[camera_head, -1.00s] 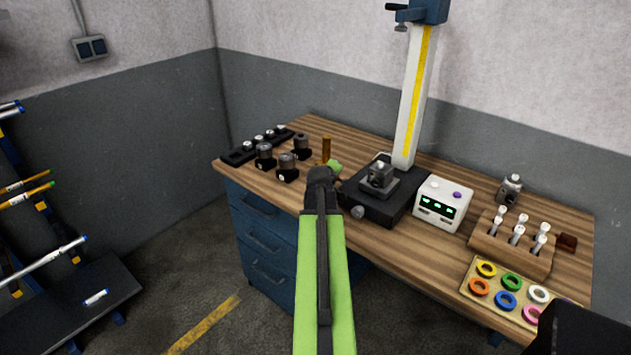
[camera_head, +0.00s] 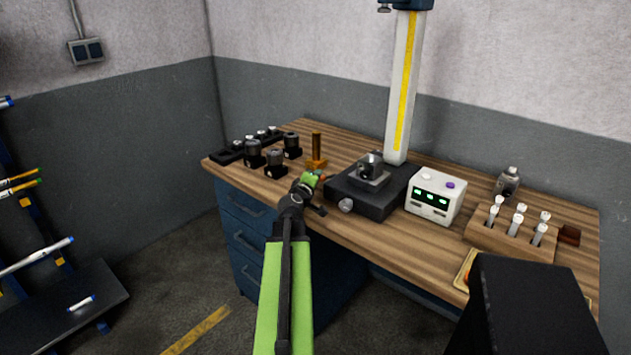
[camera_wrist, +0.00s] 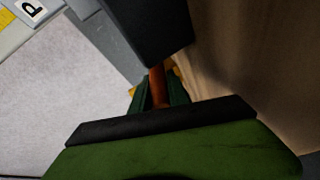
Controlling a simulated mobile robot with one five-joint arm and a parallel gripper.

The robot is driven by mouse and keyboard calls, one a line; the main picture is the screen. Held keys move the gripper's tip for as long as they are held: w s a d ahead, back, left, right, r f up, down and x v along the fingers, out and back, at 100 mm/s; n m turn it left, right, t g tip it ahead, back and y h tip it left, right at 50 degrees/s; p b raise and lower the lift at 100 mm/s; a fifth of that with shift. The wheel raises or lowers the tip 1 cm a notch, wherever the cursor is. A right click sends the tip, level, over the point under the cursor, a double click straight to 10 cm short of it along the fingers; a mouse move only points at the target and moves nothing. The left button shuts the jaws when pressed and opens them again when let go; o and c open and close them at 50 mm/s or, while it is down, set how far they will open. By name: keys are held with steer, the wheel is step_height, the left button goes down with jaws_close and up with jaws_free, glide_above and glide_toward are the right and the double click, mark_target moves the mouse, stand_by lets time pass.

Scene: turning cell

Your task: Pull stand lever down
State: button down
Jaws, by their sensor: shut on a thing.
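The stand (camera_head: 398,95) is a pale column with a yellow stripe on a dark base (camera_head: 372,200). My gripper (camera_head: 314,178) is low over the bench at the left side of this base. In the wrist view, my jaws (camera_wrist: 158,98) are shut on an orange-brown rod, the stand lever (camera_wrist: 157,82), beside a black block (camera_wrist: 130,35). A small orange-red bit of the lever (camera_head: 322,176) shows at my gripper tip in the head view. The lever's far end is hidden.
A brass post (camera_head: 316,145) stands just behind my gripper, with dark holders (camera_head: 275,163) to its left. A knob (camera_head: 346,205) sticks out of the base's front. A white display box (camera_head: 435,195) and a wooden vial rack (camera_head: 510,240) stand to the right.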

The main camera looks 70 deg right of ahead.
steer(key=shift+w, duration=0.15)
steer(key=c, duration=1.3)
jaws_free()
steer(key=shift+d, duration=0.2)
